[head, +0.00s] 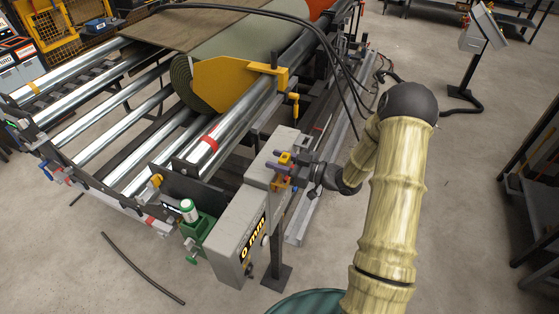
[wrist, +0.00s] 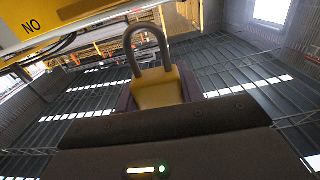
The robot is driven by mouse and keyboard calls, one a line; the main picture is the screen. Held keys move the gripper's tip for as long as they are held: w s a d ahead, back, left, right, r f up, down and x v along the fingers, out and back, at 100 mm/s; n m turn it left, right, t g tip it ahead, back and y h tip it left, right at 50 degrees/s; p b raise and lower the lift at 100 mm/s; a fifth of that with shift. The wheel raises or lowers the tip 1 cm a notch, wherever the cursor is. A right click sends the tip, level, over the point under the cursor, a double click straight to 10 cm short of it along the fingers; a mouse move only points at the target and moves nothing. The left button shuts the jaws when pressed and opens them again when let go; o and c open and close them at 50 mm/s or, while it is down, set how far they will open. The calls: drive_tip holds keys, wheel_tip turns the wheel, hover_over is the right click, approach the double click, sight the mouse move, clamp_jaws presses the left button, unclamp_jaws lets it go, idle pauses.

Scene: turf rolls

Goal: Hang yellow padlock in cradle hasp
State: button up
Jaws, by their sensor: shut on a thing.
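The yellow padlock (wrist: 156,90) is held upright between the purple fingers of my gripper (wrist: 155,100) in the wrist view. Its grey shackle arches up above the body, with open space around it. In the head view my gripper (head: 284,166) is beside the grey box with the "0 mm" display, and a small yellow patch of the padlock (head: 285,158) shows between the fingers. The cradle hasp is not clearly visible in either view.
The grey box (head: 240,235) stands close to my gripper. Behind it are steel rollers (head: 210,150), a green turf roll (head: 225,60) and a yellow end plate (head: 225,85). A yellow beam marked NO (wrist: 45,25) crosses the wrist view's upper left.

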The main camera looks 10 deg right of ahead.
sight(280, 177)
drive_tip(key=shift+w+d, duration=0.1)
drive_tip(key=shift+d, duration=0.05)
drive_tip(key=shift+f+b, duration=2.15)
drive_tip(key=shift+f, duration=0.4)
idle(0.4)
drive_tip(key=o, duration=1.1)
drive_tip(key=b+v, duration=0.5)
drive_tip(key=v, duration=1.2)
drive_tip(key=shift+d, duration=0.15)
drive_tip(key=shift+r, duration=0.1)
